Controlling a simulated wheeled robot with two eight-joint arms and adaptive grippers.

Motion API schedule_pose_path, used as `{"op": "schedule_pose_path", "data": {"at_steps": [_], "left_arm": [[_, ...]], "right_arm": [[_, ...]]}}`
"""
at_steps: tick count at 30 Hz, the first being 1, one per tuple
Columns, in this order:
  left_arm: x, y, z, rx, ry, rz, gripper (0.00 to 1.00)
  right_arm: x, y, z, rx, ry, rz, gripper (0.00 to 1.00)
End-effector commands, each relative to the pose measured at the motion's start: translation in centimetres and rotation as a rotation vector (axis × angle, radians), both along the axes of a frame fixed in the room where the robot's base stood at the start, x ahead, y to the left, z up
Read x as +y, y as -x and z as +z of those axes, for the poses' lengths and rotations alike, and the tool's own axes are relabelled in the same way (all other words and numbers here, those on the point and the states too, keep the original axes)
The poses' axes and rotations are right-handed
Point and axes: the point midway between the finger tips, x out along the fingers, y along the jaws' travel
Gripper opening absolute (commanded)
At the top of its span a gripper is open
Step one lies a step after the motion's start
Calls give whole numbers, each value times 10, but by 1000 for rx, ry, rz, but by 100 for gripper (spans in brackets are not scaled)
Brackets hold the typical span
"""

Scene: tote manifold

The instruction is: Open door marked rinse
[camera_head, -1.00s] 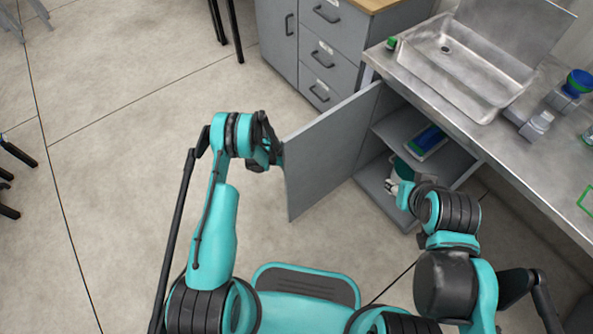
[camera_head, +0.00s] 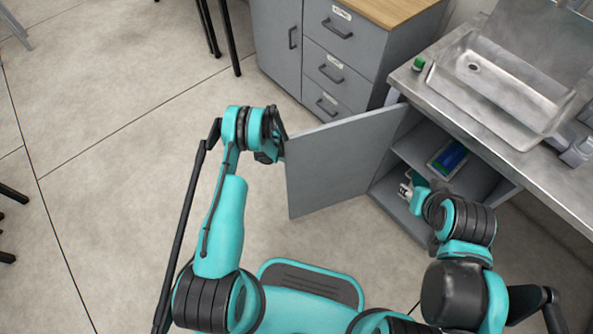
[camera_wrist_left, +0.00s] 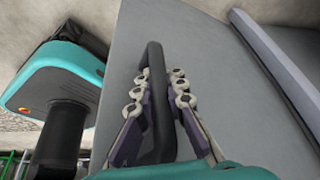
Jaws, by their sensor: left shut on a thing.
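The grey cabinet door (camera_head: 335,160) under the sink counter stands swung wide open, its inner face toward me in the head view. In the left wrist view, my left gripper (camera_wrist_left: 160,85) is shut on the dark bar handle (camera_wrist_left: 157,110) of the door's grey outer face (camera_wrist_left: 205,60). In the head view the left gripper (camera_head: 275,150) is at the door's free edge, its fingers mostly hidden. My right gripper (camera_head: 407,190) is at the opening of the cabinet (camera_head: 400,210); its fingers are too small to judge. No rinse label is readable.
Inside the cabinet, a blue and green item (camera_head: 447,158) lies on a shelf. A steel sink (camera_head: 500,85) is set in the counter above. A grey drawer unit (camera_head: 335,55) stands behind the door. The floor at left is mostly clear.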

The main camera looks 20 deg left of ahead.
Motion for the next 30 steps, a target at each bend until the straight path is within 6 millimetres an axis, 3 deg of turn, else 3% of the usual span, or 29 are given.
{"op": "schedule_pose_path", "data": {"at_steps": [1,5,7,8,20,23,30], "left_arm": [[14,4,-2,13,-24,13,0],[14,4,-2,13,-24,14,0],[14,4,-2,13,-24,14,19],[14,4,-2,13,-24,14,20],[16,2,3,11,-24,16,20],[20,1,15,11,-24,16,20],[39,-5,65,13,-20,16,20]], "right_arm": [[0,0,0,0,0,0,40],[0,0,0,0,0,0,40],[0,0,0,0,0,0,40],[0,0,0,0,0,0,40],[0,0,0,0,0,0,40],[0,0,0,0,0,0,40],[0,0,1,0,0,0,40]]}}
